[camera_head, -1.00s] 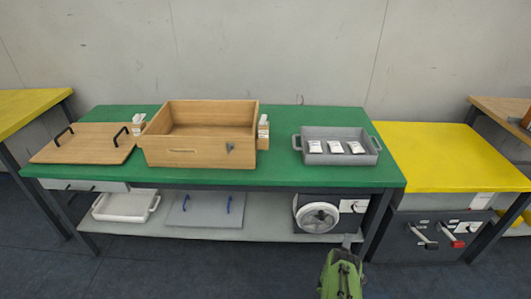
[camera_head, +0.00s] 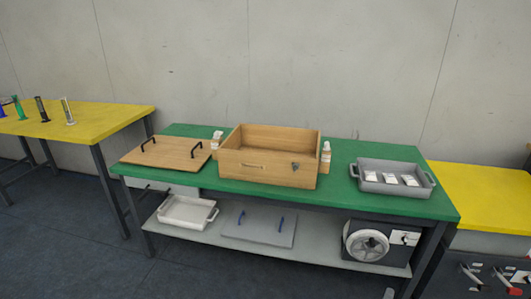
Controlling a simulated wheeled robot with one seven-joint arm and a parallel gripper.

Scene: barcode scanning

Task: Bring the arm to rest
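My gripper is not in view, so I cannot see whether it holds anything. A small pale sliver shows at the bottom edge, right of the middle; I cannot tell what it is.
A green table (camera_head: 345,204) bears an open wooden box (camera_head: 255,172), a wooden lid (camera_head: 165,152) with black handles, small bottles (camera_head: 325,157) and a grey tray (camera_head: 367,187) with white packets. Yellow tables stand left (camera_head: 105,118) and right (camera_head: 485,199). Dark floor (camera_head: 70,240) is clear at front left.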

